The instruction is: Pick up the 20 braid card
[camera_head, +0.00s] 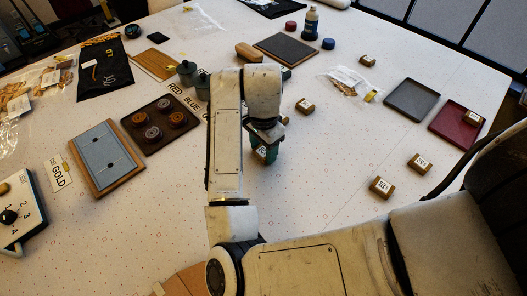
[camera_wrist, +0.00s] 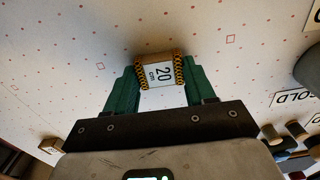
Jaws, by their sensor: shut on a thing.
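The 20 braid card (camera_wrist: 160,72) is a small brown block wrapped at both ends with yellow-and-black braid, with a white label reading "20 cm". My gripper (camera_wrist: 161,80) is shut on it, with one green finger against each braided end. In the head view, my gripper (camera_head: 265,150) points down over the middle of the white table, and a bit of the card's white label (camera_head: 263,153) shows between the fingers. I cannot tell how far the card is above the table.
Other labelled cards lie to the right, such as one nearby (camera_head: 305,106) and two in front (camera_head: 419,163), (camera_head: 381,187). A grey tray (camera_head: 411,115) and a red tray (camera_head: 445,125) stand at the right. A dark spool tray (camera_head: 137,112) is at left.

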